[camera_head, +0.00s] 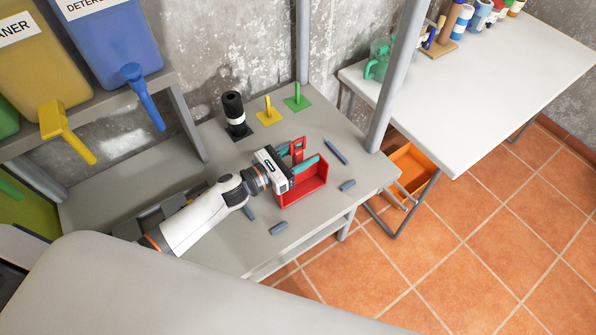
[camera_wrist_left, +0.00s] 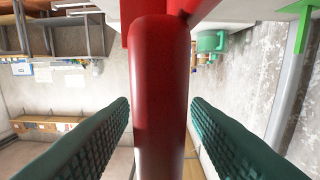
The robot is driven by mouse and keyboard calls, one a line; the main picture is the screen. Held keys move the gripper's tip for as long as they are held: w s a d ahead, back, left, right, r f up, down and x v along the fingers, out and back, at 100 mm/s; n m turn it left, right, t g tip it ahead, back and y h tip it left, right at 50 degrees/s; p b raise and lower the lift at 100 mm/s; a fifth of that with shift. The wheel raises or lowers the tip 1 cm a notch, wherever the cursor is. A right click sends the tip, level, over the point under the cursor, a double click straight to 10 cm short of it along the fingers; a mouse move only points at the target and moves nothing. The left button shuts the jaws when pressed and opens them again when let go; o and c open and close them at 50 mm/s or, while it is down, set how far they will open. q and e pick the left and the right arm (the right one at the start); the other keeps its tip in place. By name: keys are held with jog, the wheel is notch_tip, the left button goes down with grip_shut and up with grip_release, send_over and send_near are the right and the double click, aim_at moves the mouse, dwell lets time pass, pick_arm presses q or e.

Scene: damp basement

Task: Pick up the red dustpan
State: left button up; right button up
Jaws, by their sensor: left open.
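The red dustpan (camera_head: 306,190) stands on the grey shelf near its right end, with its pan toward the front and its red handle rising behind. My left gripper (camera_head: 298,166) is at the handle, its teal finger pads partly hiding it. In the left wrist view the red handle (camera_wrist_left: 160,95) runs between the two open pads (camera_wrist_left: 160,125), with gaps showing on both sides. My right gripper is not in view.
Several small grey-blue pieces (camera_head: 336,151) lie on the shelf around the dustpan. A black cylinder (camera_head: 234,108), a yellow stand (camera_head: 269,114) and a green stand (camera_head: 297,99) are behind. A grey post (camera_head: 395,80) rises close at the right.

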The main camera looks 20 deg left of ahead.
pick_arm(q)
jog(key=shift+w+d+f, duration=0.1)
jog(key=shift+w+d, duration=0.15)
jog(key=shift+w, duration=0.05)
jog(key=shift+c, duration=0.4)
grip_shut()
